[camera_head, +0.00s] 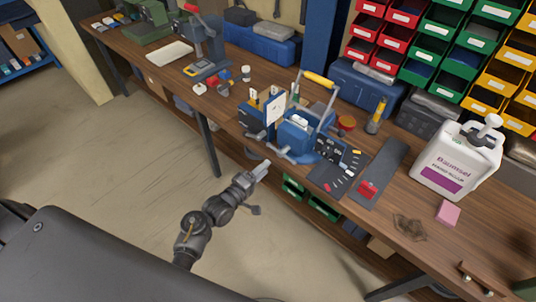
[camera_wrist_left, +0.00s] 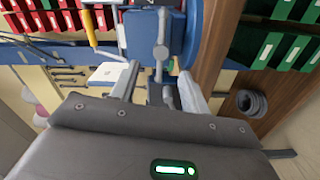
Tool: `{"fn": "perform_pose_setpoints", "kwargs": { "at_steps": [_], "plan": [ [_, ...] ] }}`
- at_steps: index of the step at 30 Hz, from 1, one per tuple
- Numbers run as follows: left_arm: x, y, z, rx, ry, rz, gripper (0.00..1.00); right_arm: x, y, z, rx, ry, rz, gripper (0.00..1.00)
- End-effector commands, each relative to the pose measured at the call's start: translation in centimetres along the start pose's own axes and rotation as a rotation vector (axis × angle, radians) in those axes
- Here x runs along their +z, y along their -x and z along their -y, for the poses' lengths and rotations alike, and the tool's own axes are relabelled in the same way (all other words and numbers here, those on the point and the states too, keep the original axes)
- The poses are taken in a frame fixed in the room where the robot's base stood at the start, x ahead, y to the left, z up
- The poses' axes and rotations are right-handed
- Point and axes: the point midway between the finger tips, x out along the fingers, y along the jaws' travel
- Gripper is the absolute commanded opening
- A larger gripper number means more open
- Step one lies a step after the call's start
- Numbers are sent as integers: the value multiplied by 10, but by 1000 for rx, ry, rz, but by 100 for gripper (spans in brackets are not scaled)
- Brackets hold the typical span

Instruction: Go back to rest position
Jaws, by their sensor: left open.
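My left gripper (camera_head: 262,170) is low in the middle of the head view, just in front of the workbench (camera_head: 400,262) edge and below the blue machine (camera_head: 297,135). It is open, with nothing seen between its fingers. In the left wrist view my left gripper (camera_wrist_left: 158,90) points at the blue machine (camera_wrist_left: 150,38), and its two fingers are spread apart. The machine has a yellow-handled lever and a white card on its front. My right gripper is not in view.
Red, green and yellow bins (camera_head: 440,50) line the back. A blue toolbox (camera_head: 360,92) stands behind the machine. The floor (camera_head: 110,150) left of my arm is clear.

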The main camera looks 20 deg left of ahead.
Motion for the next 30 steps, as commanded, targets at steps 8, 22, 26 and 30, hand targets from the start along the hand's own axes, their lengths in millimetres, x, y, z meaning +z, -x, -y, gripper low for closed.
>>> {"fn": "perform_pose_setpoints", "kwargs": {
  "at_steps": [8,22,26,30],
  "plan": [
    [0,0,0,-1,-34,0,46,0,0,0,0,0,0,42],
    [78,99,254,-611,-738,307,46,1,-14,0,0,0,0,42],
    [113,171,325,-767,-864,508,46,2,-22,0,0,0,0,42],
    [145,263,385,-907,-961,738,46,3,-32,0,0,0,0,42]
  ]
}}
